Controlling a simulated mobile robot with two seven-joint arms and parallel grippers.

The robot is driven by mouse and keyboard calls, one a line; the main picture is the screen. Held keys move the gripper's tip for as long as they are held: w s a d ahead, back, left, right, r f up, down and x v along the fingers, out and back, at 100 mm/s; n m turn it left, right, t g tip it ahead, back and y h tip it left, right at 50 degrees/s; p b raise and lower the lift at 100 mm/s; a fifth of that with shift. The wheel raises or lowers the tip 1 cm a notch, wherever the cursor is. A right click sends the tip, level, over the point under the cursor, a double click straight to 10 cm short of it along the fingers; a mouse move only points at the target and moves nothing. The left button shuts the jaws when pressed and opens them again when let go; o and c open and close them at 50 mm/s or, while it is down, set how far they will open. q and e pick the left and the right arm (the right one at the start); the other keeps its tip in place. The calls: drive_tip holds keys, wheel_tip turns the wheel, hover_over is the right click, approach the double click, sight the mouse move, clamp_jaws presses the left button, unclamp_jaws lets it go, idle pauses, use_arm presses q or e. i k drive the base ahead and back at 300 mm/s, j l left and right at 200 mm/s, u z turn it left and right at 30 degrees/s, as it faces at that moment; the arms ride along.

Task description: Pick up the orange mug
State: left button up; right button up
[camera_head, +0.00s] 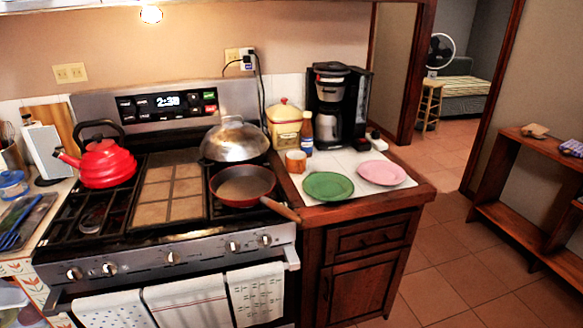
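A small orange mug (296,161) with a pale opening stands on the counter to the right of the stove. It is behind the green plate (328,186) and just right of the red frying pan (243,185). A bottle with an orange cap (306,134) stands close behind it. Neither of my grippers shows in the head view.
A pink plate (381,173) lies right of the green plate. A black coffee maker (338,105) and a yellow canister (284,124) stand behind the mug. The pan's wooden handle (281,209) reaches over the counter's left edge. A red kettle (104,162) and a lidded pan (234,142) occupy the stove.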

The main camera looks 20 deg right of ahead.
sight(297, 164)
drive_tip(key=l+u, duration=0.1)
drive_tip(key=u, duration=0.5)
drive_tip(key=l+u, duration=0.35)
drive_tip(key=k+l+u, duration=0.1)
drive_tip(key=l+u, duration=0.2)
drive_tip(key=l, duration=0.2)
drive_tip(key=k+l+u, duration=0.15)
drive_tip(key=l, duration=0.3)
drive_tip(key=k+l+u, duration=0.15)
drive_tip(key=l, duration=0.3)
drive_tip(key=k+l, duration=0.1)
drive_tip(key=l, duration=0.35)
drive_tip(key=k+l, duration=0.15)
drive_tip(key=l, duration=0.25)
drive_tip(key=i+u, duration=0.05)
